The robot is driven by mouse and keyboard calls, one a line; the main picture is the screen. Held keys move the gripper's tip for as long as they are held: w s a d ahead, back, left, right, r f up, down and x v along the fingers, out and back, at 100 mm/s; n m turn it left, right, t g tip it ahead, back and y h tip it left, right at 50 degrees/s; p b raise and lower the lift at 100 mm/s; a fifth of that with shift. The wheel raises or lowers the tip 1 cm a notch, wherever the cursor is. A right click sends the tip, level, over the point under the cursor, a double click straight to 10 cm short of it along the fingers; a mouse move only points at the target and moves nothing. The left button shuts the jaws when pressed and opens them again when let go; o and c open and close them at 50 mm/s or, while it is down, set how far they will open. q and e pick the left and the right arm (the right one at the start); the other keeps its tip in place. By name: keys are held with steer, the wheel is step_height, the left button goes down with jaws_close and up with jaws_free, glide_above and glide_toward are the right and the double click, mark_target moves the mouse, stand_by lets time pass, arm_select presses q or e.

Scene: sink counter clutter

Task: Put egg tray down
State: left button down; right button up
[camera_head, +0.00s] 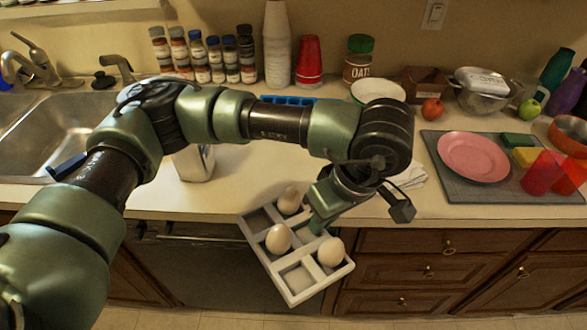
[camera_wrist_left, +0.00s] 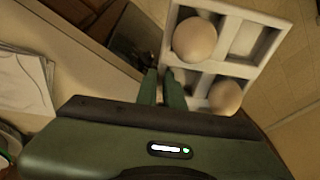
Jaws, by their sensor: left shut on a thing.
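The white egg tray (camera_head: 297,291) hangs in the air in front of the counter's front edge, over the drawers, and tilts a little. It holds a few eggs (camera_head: 278,238) and has some empty compartments. My left gripper (camera_head: 318,222) is shut on the tray near its right side, beside the eggs. The left wrist view shows the fingers (camera_wrist_left: 163,88) at the edge of the tray (camera_wrist_left: 252,70), with two eggs (camera_wrist_left: 195,39) in view. The fingertips are partly hidden. My right gripper is in neither view.
The counter (camera_head: 245,180) has free room behind the tray. A white carton (camera_head: 194,163) stands left near the sink (camera_head: 50,135). A grey mat with a pink plate (camera_head: 473,157) lies right. Bottles, cups, a white bowl (camera_head: 377,90) and a blue tray (camera_head: 300,100) stand behind.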

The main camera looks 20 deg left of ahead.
arm_select(q)
steer(key=w+a+r+m+h+p, duration=0.1)
steer(key=w+a+r+m+h, duration=0.35)
steer(key=m, duration=0.75)
steer(key=w+a+r+m+h+p, duration=0.1)
steer(key=w+a+r+m, duration=0.55)
steer(key=m, duration=0.65)
steer(key=x, duration=0.4)
steer(key=p+x, duration=0.1)
steer(key=x, duration=0.2)
steer(key=p+x, duration=0.1)
steer(key=x, duration=0.3)
steer(key=shift+w+a+f, duration=0.1)
steer(key=shift+a+f, duration=0.15)
steer(key=shift+f, duration=0.2)
steer(key=x, duration=0.2)
steer(key=a+p+x, duration=0.1)
steer(key=x, duration=0.1)
steer(key=shift+d+f, duration=0.15)
steer(key=shift+f, duration=0.45)
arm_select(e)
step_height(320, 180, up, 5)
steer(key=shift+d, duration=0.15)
